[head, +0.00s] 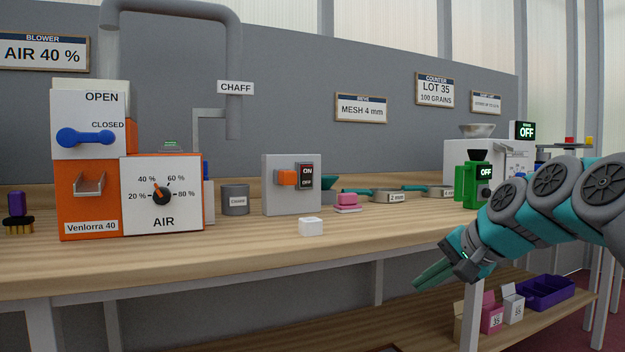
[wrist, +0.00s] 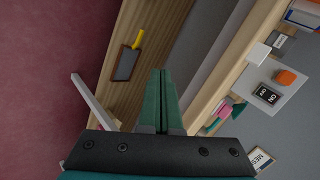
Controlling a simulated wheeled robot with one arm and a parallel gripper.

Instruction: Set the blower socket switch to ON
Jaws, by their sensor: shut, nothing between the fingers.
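The blower socket is a grey box (head: 279,203) at the middle of the bench, with an orange plug (head: 287,178) in its face. Its black switch (head: 306,177) is right of the plug, marked ON above and OFF below. I cannot tell which side is pressed. The wrist view shows the switch (wrist: 267,94) and plug (wrist: 286,76) turned on their side, right of the fingers. My gripper (head: 419,284) is shut and empty, low in front of the bench edge, well right of the socket and apart from it. In the wrist view the gripper (wrist: 160,72) points past the bench.
A small white block (head: 311,227) lies on the bench in front of the socket. A grey tin (head: 235,199) and the orange blower (head: 85,195) stand to its left. A pink block (head: 347,201) and sieves are to its right. A lower shelf (head: 535,318) holds boxes.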

